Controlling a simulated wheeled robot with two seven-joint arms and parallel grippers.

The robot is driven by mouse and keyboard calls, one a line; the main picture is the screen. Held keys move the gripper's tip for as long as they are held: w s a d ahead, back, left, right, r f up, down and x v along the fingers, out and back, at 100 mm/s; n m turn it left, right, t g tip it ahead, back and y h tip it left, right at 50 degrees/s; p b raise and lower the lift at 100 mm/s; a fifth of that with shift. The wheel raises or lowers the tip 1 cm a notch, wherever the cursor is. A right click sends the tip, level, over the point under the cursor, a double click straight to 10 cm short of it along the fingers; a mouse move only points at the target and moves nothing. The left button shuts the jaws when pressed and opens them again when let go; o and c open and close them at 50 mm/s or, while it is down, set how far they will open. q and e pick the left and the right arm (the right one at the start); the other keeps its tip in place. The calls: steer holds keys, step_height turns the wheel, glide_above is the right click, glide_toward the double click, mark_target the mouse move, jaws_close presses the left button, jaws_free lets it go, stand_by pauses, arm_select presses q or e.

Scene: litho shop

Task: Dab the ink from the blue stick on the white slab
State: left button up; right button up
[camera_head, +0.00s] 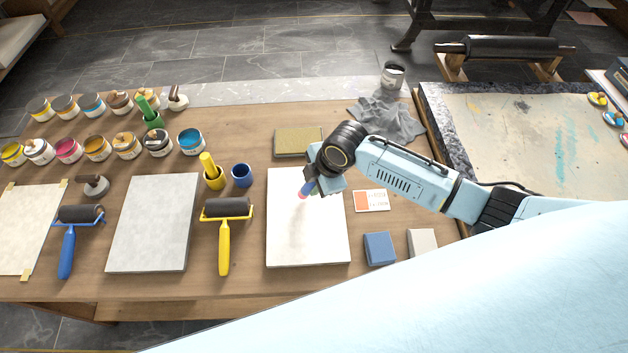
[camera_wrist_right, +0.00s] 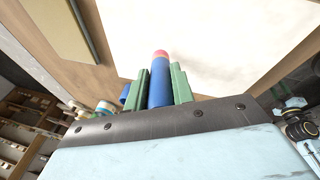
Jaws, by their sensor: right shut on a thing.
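My right gripper (camera_head: 316,183) is shut on the blue stick (camera_head: 307,188), which has a pink tip. The stick leans, tip down, over the upper middle of the white slab (camera_head: 320,246). In the right wrist view, the blue stick (camera_wrist_right: 160,85) stands between the two green fingers, with its pink tip toward the white slab (camera_wrist_right: 215,40). I cannot tell whether the tip touches the slab. A faint patch shows on the slab below the tip; I cannot tell if it is ink or shadow. My left gripper is not in view.
A blue cup (camera_head: 241,175) and a yellow cup (camera_head: 214,180) stand left of the slab. A yellow roller (camera_head: 226,209) lies beside a grey slab (camera_head: 150,240). A card (camera_head: 371,201), a blue block (camera_head: 379,248) and a grey cloth (camera_head: 386,120) lie to the right.

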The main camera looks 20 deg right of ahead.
steer(key=shift+f, duration=0.45)
stand_by(1.8)
step_height(320, 180, up, 7)
steer(key=p, duration=0.7)
steer(key=shift+p, duration=0.3)
